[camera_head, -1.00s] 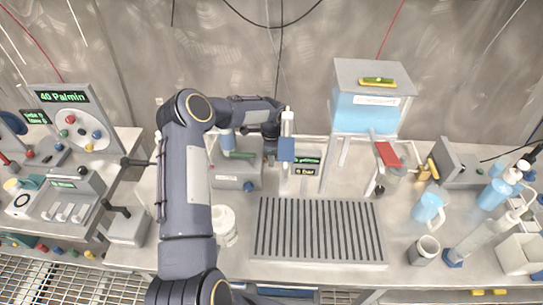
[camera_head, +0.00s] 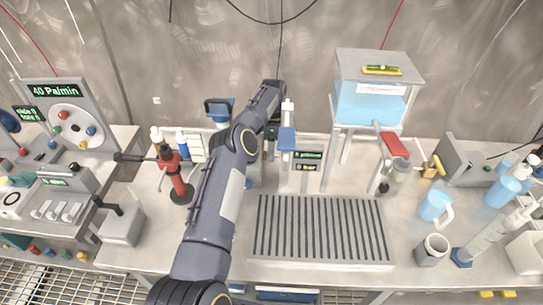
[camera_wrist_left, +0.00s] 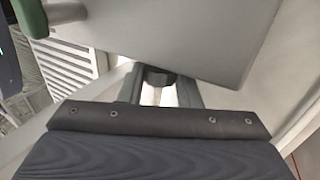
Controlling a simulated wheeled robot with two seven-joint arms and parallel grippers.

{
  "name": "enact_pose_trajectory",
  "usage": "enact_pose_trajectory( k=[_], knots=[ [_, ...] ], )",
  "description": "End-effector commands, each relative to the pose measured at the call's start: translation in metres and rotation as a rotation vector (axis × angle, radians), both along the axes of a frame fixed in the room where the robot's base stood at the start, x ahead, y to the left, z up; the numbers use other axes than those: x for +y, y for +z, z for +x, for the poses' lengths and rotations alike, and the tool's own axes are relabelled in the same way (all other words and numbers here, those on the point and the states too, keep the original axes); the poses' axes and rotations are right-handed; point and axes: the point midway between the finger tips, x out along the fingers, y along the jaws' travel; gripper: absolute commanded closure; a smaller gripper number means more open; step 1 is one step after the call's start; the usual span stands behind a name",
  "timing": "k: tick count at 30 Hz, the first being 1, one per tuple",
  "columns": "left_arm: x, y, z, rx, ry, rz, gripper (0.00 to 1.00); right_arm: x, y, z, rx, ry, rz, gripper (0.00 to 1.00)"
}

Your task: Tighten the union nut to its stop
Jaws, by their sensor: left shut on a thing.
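My left gripper (camera_head: 271,136) is at the back of the bench, just left of the upright column with a blue block (camera_head: 287,140). My forearm hides much of it in the head view. In the left wrist view my left gripper (camera_wrist_left: 160,92) has its two grey fingers closed around a small dark round piece, which I take for the union nut (camera_wrist_left: 157,77). Its thread and its stop are hidden, so how far it is turned cannot be seen. My right gripper is not in view.
A slotted grey tray (camera_head: 257,245) lies right of my arm. A blue tank on a stand (camera_head: 370,103) rises at the back right. A red stand (camera_head: 178,180) is to the left. Jugs and beakers (camera_head: 435,205) crowd the right side.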

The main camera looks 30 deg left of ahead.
Motion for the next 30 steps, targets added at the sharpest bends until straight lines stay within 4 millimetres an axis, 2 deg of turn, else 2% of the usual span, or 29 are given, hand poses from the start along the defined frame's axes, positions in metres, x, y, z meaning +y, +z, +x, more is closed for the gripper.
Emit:
enact_pose_trajectory(
  k=[3,13,14,18,30],
  knots=[
    [0.0008,-0.0014,0.0001,0.009,0.002,-0.004,0.92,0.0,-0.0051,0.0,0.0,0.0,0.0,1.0],
    [0.0005,0.0008,-0.0004,0.013,0.001,-0.008,0.92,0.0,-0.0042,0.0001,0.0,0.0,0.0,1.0],
    [0.0005,0.0007,-0.0003,0.013,0.001,-0.008,0.67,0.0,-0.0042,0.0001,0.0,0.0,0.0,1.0],
    [0.0002,0.0008,-0.0004,0.013,0.0,-0.009,0.49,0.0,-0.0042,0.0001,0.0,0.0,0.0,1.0],
    [0.0004,0.0022,-0.0002,0.006,0.001,-0.005,0.48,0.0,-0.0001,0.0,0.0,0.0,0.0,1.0]
  ],
)
